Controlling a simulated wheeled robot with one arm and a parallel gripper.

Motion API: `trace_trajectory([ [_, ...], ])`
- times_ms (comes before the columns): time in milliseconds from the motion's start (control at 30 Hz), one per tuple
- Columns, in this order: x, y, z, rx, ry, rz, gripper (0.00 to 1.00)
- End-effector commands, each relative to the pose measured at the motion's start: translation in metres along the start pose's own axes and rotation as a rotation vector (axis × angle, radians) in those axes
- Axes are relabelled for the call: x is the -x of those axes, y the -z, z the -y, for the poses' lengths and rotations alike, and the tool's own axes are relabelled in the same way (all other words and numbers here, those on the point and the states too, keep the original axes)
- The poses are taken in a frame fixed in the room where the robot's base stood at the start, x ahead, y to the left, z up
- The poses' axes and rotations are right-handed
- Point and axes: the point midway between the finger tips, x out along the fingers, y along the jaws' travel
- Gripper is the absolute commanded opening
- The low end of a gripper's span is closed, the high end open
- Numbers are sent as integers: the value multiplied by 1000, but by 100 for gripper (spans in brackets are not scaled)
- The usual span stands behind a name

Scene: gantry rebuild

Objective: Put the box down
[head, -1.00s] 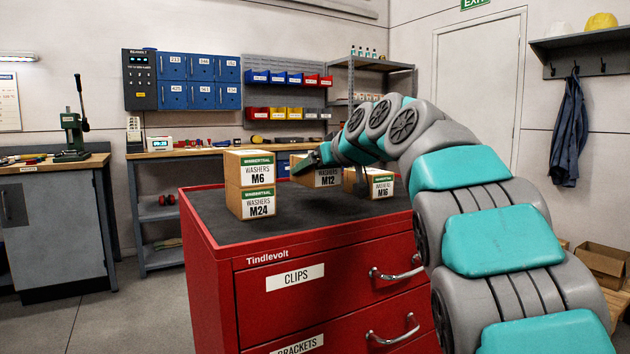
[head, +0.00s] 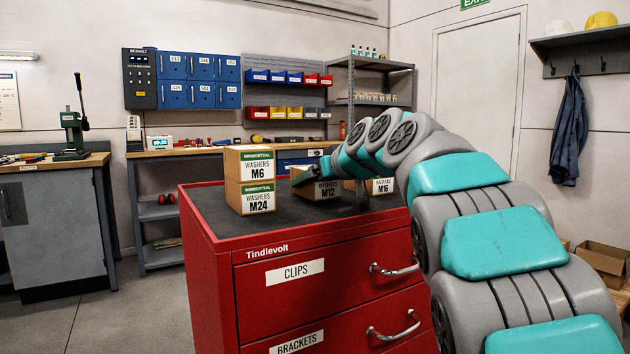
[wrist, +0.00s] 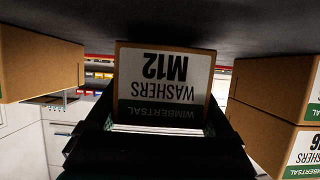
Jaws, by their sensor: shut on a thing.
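The M12 washers box (head: 318,190) is a brown carton with a white and green label, low over the dark top of the red cabinet (head: 300,240). In the wrist view, which is upside down, the gripper's dark fingers (wrist: 158,126) flank the M12 box (wrist: 165,75). Its bottom edge is at or very near the dark top (wrist: 200,20); I cannot tell whether it touches. My arm hides part of its right side.
The M6 box (head: 249,164) stands on the M24 box (head: 249,199), left of the M12 box. The M16 box (head: 382,186) is at right, partly behind my arm. Free top lies in front of the M12 box. A workbench (head: 200,151) stands behind.

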Motion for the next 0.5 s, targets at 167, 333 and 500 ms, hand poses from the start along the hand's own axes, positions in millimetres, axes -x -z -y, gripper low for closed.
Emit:
trace_trajectory([
  [167, -1, -4, 0, 0, 0, -2, 0],
  [333, -2, -4, 0, 0, 0, -2, 0],
  [500, -2, -5, 0, 0, 0, -1, 100],
])
